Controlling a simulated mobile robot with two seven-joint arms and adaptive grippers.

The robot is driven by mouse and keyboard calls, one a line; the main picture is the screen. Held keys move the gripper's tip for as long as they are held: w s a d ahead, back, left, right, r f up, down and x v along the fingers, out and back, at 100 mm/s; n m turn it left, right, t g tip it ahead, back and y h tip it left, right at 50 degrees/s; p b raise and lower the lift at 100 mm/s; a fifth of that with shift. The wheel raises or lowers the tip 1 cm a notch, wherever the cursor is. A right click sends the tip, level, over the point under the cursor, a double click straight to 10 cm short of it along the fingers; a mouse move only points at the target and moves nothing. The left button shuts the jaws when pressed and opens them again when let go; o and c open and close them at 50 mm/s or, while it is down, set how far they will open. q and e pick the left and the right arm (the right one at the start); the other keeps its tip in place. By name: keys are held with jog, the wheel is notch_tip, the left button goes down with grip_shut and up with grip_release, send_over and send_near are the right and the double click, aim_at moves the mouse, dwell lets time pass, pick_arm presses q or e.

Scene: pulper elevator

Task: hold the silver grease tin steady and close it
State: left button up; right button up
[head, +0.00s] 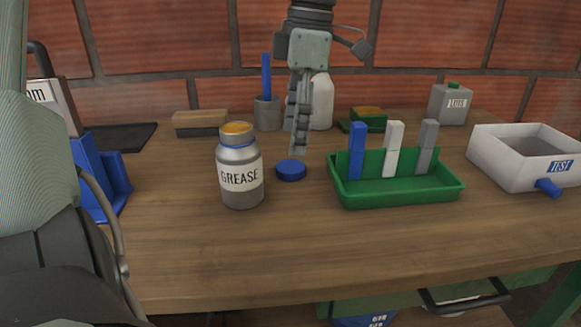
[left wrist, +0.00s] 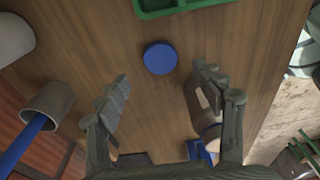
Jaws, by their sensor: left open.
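The silver grease tin (head: 240,172) stands upright and open on the bench in the head view, with yellowish grease at its mouth and a blue ring at its neck. Its blue lid (head: 291,170) lies flat on the wood just right of the tin, apart from it. My left gripper (head: 299,150) points down close above and behind the lid, its fingers overlapping in this view. In the left wrist view the fingers are apart and empty, with the lid (left wrist: 160,58) lying beyond the gap between them. The right finger partly hides what looks like the tin. My right gripper does not show.
A green tray (head: 400,196) with blue, white and grey upright pieces stands right of the lid. A white TEST box (head: 512,165) is farther right. A brush cup (head: 267,113), white bottle (head: 322,103) and brown block (head: 200,123) stand behind. The bench front is clear.

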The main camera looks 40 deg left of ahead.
aim_at(290, 166)
pick_arm(q)
jog(key=shift+s+a+f, duration=0.1)
jog(key=shift+f, duration=1.25)
jog(key=shift+s+f, duration=0.1)
jog(key=shift+f, duration=1.2)
jog(key=c, duration=0.9)
jog(key=shift+o, duration=0.2)
notch_tip(290, 166, up, 10)
